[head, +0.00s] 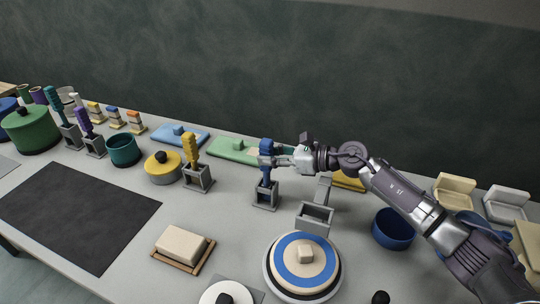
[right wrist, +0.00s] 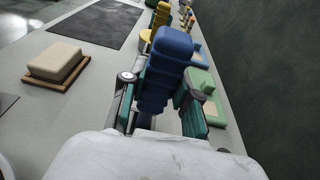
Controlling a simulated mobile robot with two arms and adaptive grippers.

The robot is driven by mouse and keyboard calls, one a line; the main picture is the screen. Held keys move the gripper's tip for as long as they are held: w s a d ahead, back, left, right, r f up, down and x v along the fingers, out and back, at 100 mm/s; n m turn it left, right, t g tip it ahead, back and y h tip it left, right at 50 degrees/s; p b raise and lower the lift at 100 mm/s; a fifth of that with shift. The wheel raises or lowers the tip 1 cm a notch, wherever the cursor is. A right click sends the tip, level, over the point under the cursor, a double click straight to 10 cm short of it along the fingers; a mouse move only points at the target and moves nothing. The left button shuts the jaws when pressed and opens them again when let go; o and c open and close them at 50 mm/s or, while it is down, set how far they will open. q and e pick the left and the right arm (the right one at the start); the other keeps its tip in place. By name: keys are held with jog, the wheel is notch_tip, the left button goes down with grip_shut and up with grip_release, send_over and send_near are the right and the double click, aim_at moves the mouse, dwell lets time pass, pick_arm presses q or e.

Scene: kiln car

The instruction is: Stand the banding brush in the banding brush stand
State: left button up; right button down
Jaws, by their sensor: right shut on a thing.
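A brush with a blue ribbed handle (head: 266,147) stands upright, its lower end at a grey stand (head: 264,198). Whether it rests on the stand's bottom I cannot tell. My right gripper (head: 270,160) is shut on the handle from the right side. In the right wrist view the blue handle (right wrist: 168,62) sits between the two fingers (right wrist: 160,108); its lower end is hidden there. A second grey stand (head: 315,217), with a tall back plate, is empty just to the right. I cannot tell which stand is the banding brush stand. My left gripper is out of view.
A banding wheel with a blue ring (head: 289,262) is in front of the empty stand. A yellow brush (head: 190,148) in its stand is to the left. A green slab (head: 230,148) lies behind. A blue bowl (head: 391,229) is at right. A soap-like block (head: 181,244) lies front left.

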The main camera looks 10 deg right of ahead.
jog(key=shift+f+b, duration=0.45)
dwell(0.3)
jog(key=c, duration=0.8)
grip_release()
jog(key=shift+o, duration=0.2)
jog(key=shift+s+d, duration=0.1)
jog(key=shift+d, duration=0.05)
jog(key=shift+s+d, duration=0.15)
jog(key=shift+d, duration=0.25)
